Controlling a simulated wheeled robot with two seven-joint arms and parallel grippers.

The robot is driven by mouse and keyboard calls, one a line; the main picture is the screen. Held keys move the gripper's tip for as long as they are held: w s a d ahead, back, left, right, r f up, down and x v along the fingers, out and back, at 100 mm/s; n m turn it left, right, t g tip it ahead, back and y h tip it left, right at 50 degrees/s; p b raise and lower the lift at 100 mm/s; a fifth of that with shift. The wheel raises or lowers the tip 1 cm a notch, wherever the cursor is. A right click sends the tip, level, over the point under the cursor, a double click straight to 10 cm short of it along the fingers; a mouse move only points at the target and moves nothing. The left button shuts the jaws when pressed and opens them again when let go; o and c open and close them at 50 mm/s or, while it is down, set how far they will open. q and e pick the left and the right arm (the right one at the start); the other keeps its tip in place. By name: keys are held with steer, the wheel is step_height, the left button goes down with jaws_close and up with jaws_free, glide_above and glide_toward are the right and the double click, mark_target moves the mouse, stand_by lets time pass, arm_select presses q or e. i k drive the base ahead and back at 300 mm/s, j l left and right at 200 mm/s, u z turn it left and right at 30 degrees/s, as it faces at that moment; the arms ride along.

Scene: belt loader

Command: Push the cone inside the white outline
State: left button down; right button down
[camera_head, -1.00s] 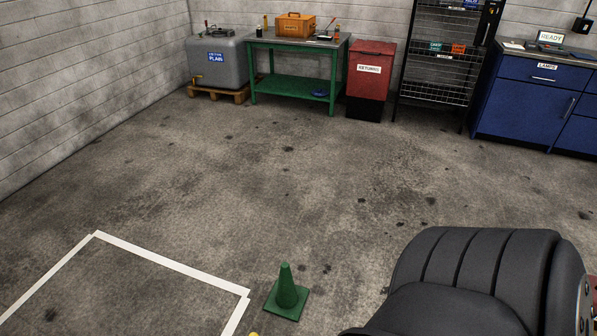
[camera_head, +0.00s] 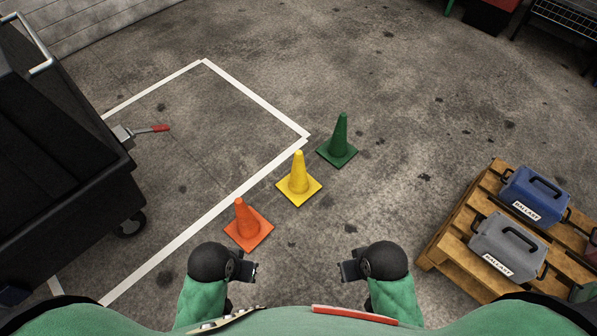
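Three cones stand upright in a diagonal row on the floor: orange (camera_head: 241,218), yellow (camera_head: 299,174) and green (camera_head: 341,138). All three are just outside the white outline (camera_head: 205,213), to the right of its right-hand line and corner. The left part of the outline is hidden by a dark cart. My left gripper (camera_head: 252,271) is below the orange cone, apart from it. My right gripper (camera_head: 346,271) is level with it, further right, with bare floor between them. Neither visibly touches a cone. Their fingers are too small and dark to tell open from shut.
The dark wheeled cart (camera_head: 62,165) stands over the outline's left side, with a red-handled lever (camera_head: 152,129) jutting into it. A wooden pallet (camera_head: 452,232) with blue (camera_head: 534,191) and grey (camera_head: 506,248) ballast cases stands right. The floor behind the cones is clear.

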mark_target(298, 185)
steer(key=k, duration=0.2)
steer(key=j, duration=0.65)
steer(key=i+j+u, duration=0.1)
steer(key=j, duration=0.6)
steer(key=i+j, duration=0.1)
steer(key=j, duration=0.55)
steer(key=u, duration=0.05)
